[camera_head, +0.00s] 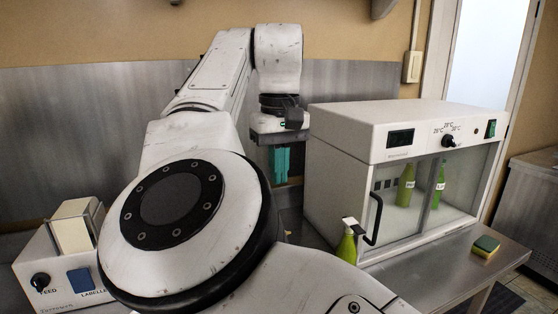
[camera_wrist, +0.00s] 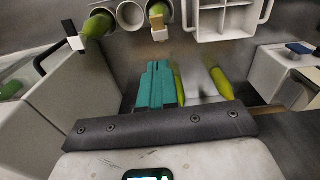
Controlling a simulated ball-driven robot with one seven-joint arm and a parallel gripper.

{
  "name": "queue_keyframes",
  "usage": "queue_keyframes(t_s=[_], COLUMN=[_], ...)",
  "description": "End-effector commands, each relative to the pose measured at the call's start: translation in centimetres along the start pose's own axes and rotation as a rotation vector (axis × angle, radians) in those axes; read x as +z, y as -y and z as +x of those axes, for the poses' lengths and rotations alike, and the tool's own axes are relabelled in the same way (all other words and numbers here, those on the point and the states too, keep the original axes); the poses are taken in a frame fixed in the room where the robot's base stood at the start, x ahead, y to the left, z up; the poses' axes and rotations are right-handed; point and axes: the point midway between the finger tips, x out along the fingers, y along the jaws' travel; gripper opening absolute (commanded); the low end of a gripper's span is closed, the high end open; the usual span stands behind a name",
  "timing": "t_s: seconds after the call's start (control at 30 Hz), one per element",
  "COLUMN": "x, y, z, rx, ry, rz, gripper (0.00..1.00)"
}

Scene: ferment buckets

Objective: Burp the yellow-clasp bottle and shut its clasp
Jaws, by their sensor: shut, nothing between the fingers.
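In the wrist view, a green bottle (camera_wrist: 156,12) stands in a ring holder at the top, with a yellow-tan clasp (camera_wrist: 159,33) at its near end. I cannot tell whether that clasp is open or shut. My gripper (camera_wrist: 158,68) is shut and empty, its teal fingers together, apart from this bottle. In the head view my gripper (camera_head: 280,178) hangs fingers down, left of the white cabinet. The yellow-clasp bottle cannot be picked out in the head view, where my arm covers much of the bench.
A white-clasp green bottle (camera_head: 347,246) stands before the white cabinet (camera_head: 335,175), which holds green bottles. An empty ring (camera_wrist: 130,15) and white crate (camera_wrist: 225,33) show in the wrist view. Green bottles (camera_wrist: 222,84) lie beyond my fingers. A sponge (camera_head: 486,246) and labeller (camera_head: 60,270) flank the bench.

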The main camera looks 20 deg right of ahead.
Motion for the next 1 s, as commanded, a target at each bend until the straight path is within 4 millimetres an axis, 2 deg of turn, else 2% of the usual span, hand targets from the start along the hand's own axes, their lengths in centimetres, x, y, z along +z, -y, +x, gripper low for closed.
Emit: queue_keyframes(t_s=[0.2, 0.4, 0.63, 1.0], x=[0.1, 1.2, 2.3, 2.4], y=[0.0, 0.0, 0.0, -0.1], z=[4.3, 6.9, 8.4, 8.6], rx=[0.000, 0.001, 0.001, 0.002], ry=[0.002, 0.000, 0.000, -0.001], rz=[0.001, 0.003, 0.003, 0.002], gripper=[0.00, 0.00, 0.00, 0.00])
